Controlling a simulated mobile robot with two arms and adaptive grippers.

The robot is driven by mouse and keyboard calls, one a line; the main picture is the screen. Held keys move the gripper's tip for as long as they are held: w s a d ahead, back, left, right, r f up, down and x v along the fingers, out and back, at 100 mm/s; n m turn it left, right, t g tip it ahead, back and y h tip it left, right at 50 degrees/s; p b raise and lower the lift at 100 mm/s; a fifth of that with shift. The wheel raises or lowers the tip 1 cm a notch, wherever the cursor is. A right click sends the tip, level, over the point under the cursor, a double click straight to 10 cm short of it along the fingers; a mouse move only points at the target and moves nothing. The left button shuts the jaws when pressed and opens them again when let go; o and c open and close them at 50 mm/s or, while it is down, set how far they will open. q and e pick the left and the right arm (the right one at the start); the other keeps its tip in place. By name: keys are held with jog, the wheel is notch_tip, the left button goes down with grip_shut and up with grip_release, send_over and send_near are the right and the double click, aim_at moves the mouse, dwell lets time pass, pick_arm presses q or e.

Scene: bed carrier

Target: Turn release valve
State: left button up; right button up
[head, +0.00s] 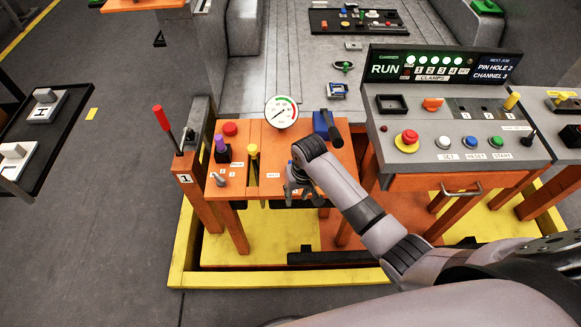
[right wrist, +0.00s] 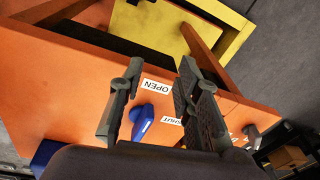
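The release valve shows in the right wrist view as a blue handle (right wrist: 142,122) on an orange panel. A white OPEN label (right wrist: 157,87) and a partly covered SHUT label (right wrist: 172,121) are beside it. My right gripper (right wrist: 158,92) is open, and the handle appears between its two fingers. I cannot tell whether either finger touches it. In the head view my right gripper (head: 300,190) is over the front right part of the orange table (head: 275,147) and mostly hides the valve. My left gripper is not in view.
A pressure gauge (head: 281,111) stands at the table's back. A blue block with a black lever (head: 327,124) is just behind my right gripper. A grey control console (head: 450,125) stands to the right. A red-tipped lever (head: 163,122) is at the left.

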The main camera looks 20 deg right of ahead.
jog(key=w+d+r+m+g+h, duration=0.1)
jog(key=w+r, duration=0.4)
jog(key=r, duration=0.4)
jog(key=w+r+m, duration=0.1)
jog(key=w+r, duration=0.4)
jog(key=r, duration=0.3)
notch_tip(320, 180, down, 17)
jog(key=shift+s+d+r+b, duration=0.1)
jog(key=shift+r+b, duration=0.05)
jog(key=shift+b, duration=0.2)
grip_shut()
